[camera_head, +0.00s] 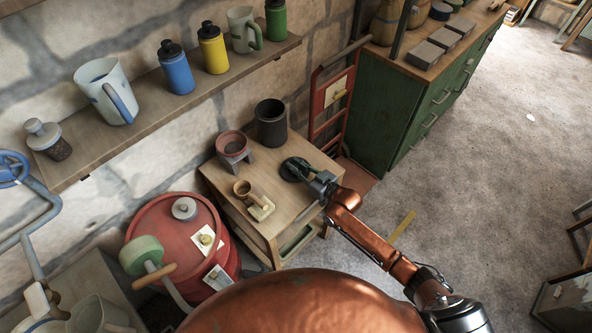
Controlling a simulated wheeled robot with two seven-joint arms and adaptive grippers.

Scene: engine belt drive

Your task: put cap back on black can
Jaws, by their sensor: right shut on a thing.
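The black can (271,124) stands upright and open-topped at the back of a small wooden table. A dark round cap (290,169) is at the table's right side, in front of the can and apart from it. My right gripper (303,170) is shut on the cap, its arm coming in from the lower right. The fingers partly hide the cap's right side. I cannot tell whether the cap touches the tabletop. My left gripper is not in view.
A red drum (165,223) is at left. A red hand truck (333,108) and green cabinet (384,113) stand right.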

